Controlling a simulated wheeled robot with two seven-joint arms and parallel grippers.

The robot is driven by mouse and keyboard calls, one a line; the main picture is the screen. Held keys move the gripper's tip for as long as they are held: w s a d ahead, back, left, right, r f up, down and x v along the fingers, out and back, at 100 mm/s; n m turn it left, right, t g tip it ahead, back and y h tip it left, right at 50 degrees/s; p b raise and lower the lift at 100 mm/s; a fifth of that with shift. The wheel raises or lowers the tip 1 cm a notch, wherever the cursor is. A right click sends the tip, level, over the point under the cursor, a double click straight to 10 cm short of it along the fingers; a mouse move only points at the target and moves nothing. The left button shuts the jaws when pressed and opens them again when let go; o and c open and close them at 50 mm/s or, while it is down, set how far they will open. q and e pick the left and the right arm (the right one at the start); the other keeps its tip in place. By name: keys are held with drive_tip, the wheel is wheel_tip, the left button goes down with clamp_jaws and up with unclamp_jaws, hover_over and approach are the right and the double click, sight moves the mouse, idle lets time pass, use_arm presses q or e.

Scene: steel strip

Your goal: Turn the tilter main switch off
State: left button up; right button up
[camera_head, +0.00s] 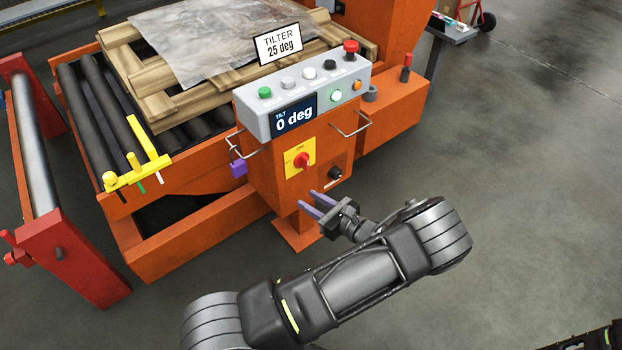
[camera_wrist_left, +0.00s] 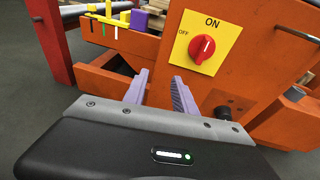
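The main switch is a red rotary knob (camera_head: 301,160) on a yellow plate (camera_head: 292,167) on the front of the orange tilter pedestal. In the left wrist view the knob (camera_wrist_left: 201,48) shows a white mark pointing up toward ON; OFF is printed at its left. My left gripper (camera_head: 308,199) is open and empty, with two purple fingers, just below the switch. In the left wrist view its fingers (camera_wrist_left: 160,88) stand apart, below and left of the knob, not touching it. My right gripper does not show.
A grey control box (camera_head: 303,97) with several buttons and a "0 deg" display sits above the switch. A black knob (camera_head: 334,173) and wire handles (camera_head: 352,124) are close by. A purple block (camera_head: 238,168) is at left. Open floor lies right.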

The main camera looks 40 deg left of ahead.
sight(308, 161)
use_arm(q)
drive_tip(key=w+d+r+m+t+y, duration=0.1)
drive_tip(key=w+d+r+t, duration=0.1)
drive_tip(key=w+r, duration=0.3)
drive_tip(key=shift+w+m+t+y, duration=0.2)
drive_tip(key=shift+m+t+y, duration=0.2)
drive_tip(key=shift+a, duration=0.2)
drive_tip(key=x, duration=0.7)
drive_tip(key=shift+w+a+b, duration=0.1)
drive_tip(key=shift+a+b, duration=0.2)
clamp_jaws()
